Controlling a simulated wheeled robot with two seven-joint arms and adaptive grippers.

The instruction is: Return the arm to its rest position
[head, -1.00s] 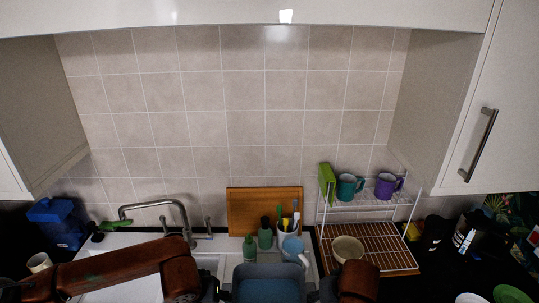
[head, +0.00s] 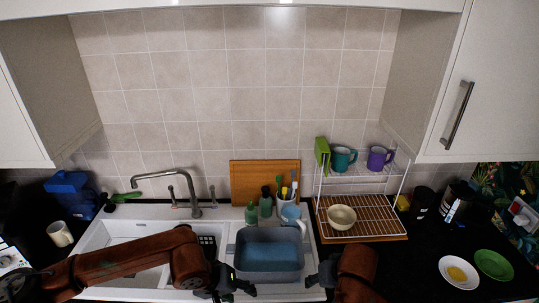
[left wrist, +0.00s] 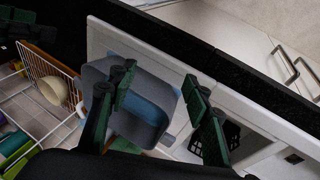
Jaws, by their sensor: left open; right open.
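My left arm comes in from the left over the sink, and my left gripper (head: 234,285) is at the front left corner of the grey-blue tub (head: 268,238). It is open with nothing between its fingers. In the left wrist view, its two dark green fingers (left wrist: 158,82) are spread apart, with the tub (left wrist: 165,117) behind them. My right gripper (head: 322,277) is just right of the tub's front right corner; it is open and seems empty. My right forearm hides part of the counter at the bottom.
A white sink (head: 110,232) with a tap (head: 166,178) lies left. A wire dish rack (head: 365,212) with mugs and a cream bowl (head: 341,217) stands right. A white plate (head: 459,273) and a green plate (head: 493,265) are on the dark counter. Cupboards hang on both sides.

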